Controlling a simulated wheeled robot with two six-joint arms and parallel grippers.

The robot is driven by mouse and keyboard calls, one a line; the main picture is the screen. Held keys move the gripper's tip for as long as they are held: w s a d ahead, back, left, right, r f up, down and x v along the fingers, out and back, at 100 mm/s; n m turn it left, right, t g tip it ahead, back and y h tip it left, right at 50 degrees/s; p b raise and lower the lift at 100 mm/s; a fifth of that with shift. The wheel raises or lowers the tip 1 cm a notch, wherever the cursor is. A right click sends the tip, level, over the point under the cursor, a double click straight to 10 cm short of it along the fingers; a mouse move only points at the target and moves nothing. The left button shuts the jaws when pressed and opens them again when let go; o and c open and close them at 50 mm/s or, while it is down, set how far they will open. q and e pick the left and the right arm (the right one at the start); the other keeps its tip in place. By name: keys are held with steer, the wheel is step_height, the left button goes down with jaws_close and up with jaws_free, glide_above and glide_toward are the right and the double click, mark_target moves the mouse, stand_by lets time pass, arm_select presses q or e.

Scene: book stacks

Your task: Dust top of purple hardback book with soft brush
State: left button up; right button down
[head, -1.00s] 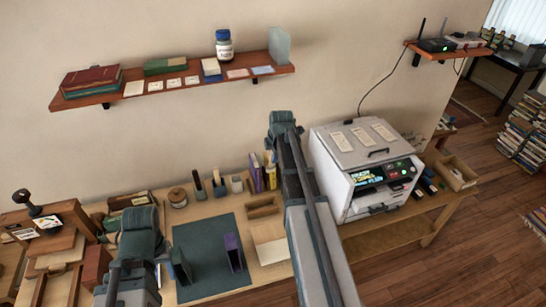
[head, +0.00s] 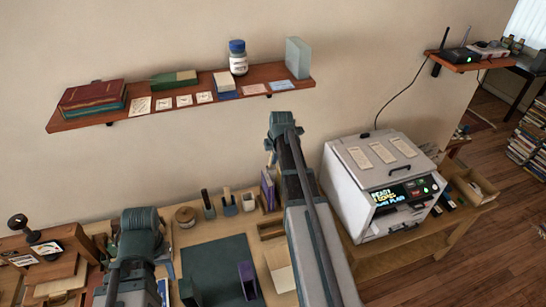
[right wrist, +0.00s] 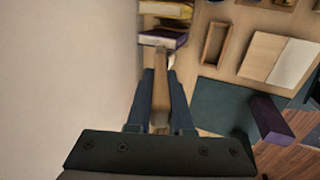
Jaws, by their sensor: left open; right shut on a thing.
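The purple hardback book (head: 247,279) stands upright on the dark green mat (head: 213,257) in the head view. It also shows at the right in the right wrist view (right wrist: 271,118). My right gripper (right wrist: 161,82) is shut on a pale wooden piece, which looks like the handle of the soft brush (right wrist: 160,62); I see no bristles. It is to the left of the purple book in that view, apart from it, near the wall. In the head view my right arm hides that gripper.
A dark green upright piece (head: 187,291) stands left of the purple book. Beside the mat lie a wooden tray (head: 270,227) and a pale board (head: 279,268). A white machine (head: 380,180) stands to the right. A wall shelf (head: 180,102) holds books and a jar.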

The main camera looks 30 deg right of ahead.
steer(key=shift+f, duration=0.2)
step_height(320, 180, down, 6)
steer(key=b, duration=0.6)
steer(key=shift+r, duration=0.1)
steer(key=shift+f+b, duration=0.6)
stand_by(0.4)
steer(key=shift+w+d+r, duration=0.1)
steer(key=shift+w+d, duration=0.15)
steer(key=shift+w, duration=0.75)
steer(key=shift+w+d, duration=0.2)
steer(key=shift+w, duration=0.9)
steer(key=shift+w+d, duration=0.25)
steer(key=shift+w, duration=0.7)
steer(key=shift+w+d, duration=0.25)
steer(key=shift+w, duration=0.65)
steer(key=shift+s+a, duration=0.1)
steer(key=shift+s, duration=0.1)
